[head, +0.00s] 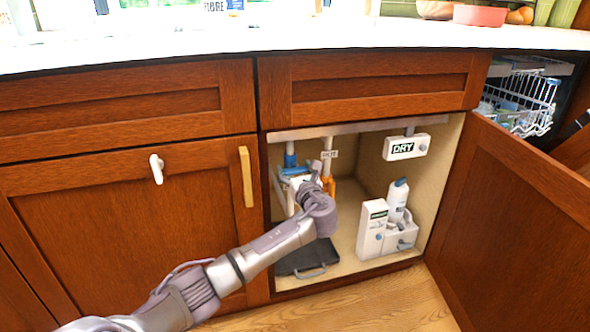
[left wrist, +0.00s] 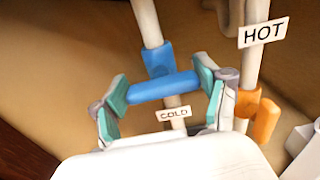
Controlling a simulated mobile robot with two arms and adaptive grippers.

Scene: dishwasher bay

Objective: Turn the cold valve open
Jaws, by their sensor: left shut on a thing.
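The cold valve's blue handle (left wrist: 165,87) lies across its white pipe, tilted slightly up to the right, with a blue valve body (left wrist: 158,60) behind and a COLD tag (left wrist: 173,114) below. My left gripper (left wrist: 162,85) is shut on this handle, with a teal-padded finger at each end. In the head view my left gripper (head: 294,181) reaches into the open cabinet, and the blue handle (head: 297,171) shows at its fingers. My wrist partly hides the pipe there. My right gripper is not in view.
The orange hot valve (left wrist: 258,115) with its HOT tag (left wrist: 264,32) stands close on the right. A DRY box (head: 407,147), a white caddy with a bottle (head: 397,193) and a dark tray (head: 306,257) are in the cabinet. The cabinet door (head: 515,225) stands open at right.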

